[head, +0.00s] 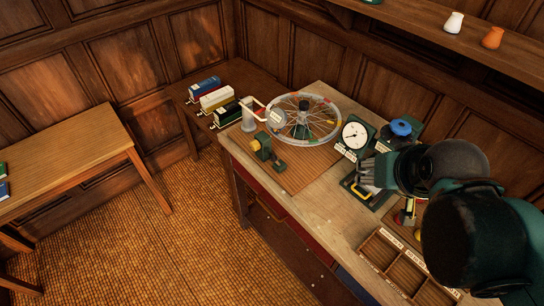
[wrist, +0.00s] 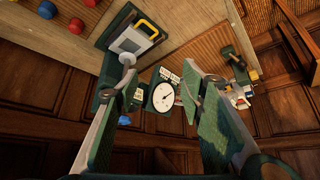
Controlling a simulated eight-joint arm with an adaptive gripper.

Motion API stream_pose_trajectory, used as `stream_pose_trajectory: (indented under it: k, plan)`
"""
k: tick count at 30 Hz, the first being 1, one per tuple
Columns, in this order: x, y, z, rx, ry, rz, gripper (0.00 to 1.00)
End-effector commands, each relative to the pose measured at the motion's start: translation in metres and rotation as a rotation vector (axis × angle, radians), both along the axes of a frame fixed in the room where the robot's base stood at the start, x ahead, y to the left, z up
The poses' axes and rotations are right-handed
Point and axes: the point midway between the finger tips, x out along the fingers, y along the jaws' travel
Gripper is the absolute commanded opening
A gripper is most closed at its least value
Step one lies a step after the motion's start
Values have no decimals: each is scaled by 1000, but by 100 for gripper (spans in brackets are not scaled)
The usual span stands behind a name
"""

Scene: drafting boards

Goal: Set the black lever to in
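I cannot clearly pick out a black lever in either view. My gripper (head: 371,176) is over the right part of the workbench, beside a dark green device with a yellow handle (head: 361,191). In the wrist view my gripper (wrist: 158,82) has its two fingers spread apart with nothing between them. The same device, with a grey plate and yellow handle (wrist: 147,27), shows beyond the left fingertip. A white dial gauge (wrist: 163,96) with labels beside it shows between the fingers, farther off. My arm hides part of the bench at the right.
The workbench (head: 232,143) also carries a spoked wheel (head: 303,118), a green clamp (head: 265,150), a blue knob (head: 401,127) and a compartmented wooden tray (head: 380,250). Blue, white and black boxes stand on a side table.

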Motion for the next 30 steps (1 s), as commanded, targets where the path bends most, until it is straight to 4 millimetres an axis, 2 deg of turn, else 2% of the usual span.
stream_pose_trajectory:
  k: [2,6,7,16,30]
  plan:
    - [0,0,0,0,0,0,39]
    - [0,0,0,1,1,0,24]
    - [1,1,0,3,1,-2,23]
    - [14,10,4,43,30,-38,23]
    - [57,47,5,171,138,-180,23]
